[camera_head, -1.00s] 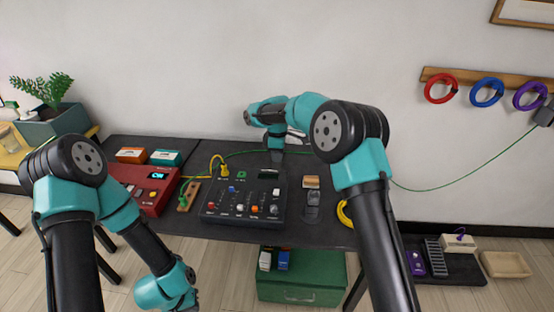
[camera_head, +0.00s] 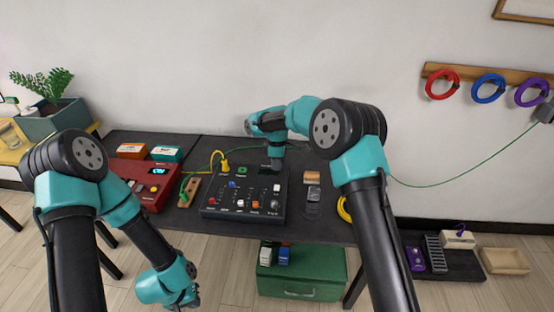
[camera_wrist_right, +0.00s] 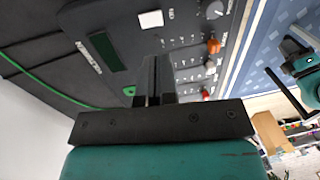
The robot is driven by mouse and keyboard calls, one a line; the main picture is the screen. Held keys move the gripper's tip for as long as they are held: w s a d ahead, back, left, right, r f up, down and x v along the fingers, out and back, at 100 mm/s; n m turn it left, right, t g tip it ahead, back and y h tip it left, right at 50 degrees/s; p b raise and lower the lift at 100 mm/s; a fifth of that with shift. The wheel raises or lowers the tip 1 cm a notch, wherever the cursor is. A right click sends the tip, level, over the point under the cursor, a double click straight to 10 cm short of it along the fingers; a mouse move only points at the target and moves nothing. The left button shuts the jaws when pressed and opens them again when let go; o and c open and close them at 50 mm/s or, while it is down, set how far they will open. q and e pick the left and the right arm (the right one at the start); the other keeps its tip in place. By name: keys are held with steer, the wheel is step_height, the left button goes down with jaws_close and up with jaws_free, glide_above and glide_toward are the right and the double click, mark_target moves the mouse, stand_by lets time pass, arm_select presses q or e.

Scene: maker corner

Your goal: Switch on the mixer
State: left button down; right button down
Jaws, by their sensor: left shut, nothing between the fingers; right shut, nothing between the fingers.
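The mixer (camera_head: 243,203) is a dark box with knobs, sliders and coloured caps on the middle of the table. It also fills much of the right wrist view (camera_wrist_right: 190,80), with a white square button (camera_wrist_right: 150,19), a dark display (camera_wrist_right: 106,51), and orange and red knobs. My right gripper (camera_head: 276,167) is shut and empty over the mixer's back right part, partly hiding the display. Its fingertips (camera_wrist_right: 153,62) point toward the white button; I cannot tell whether they touch the panel. My left gripper (camera_head: 186,301) is shut and low, in front of the table.
A red device (camera_head: 150,188) with a lit display stands left of the mixer, beside a wooden strip (camera_head: 188,192). Yellow and green cables run behind the mixer. A grey pedal-like piece (camera_head: 313,204) lies to its right. A green box (camera_head: 302,278) sits below the table.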

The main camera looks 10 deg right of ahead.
mark_target(276, 189)
steer(key=f, duration=0.6)
steer(key=s+f, duration=0.1)
steer(key=f, duration=0.2)
steer(key=shift+a+f, duration=0.1)
steer(key=shift+f, duration=0.15)
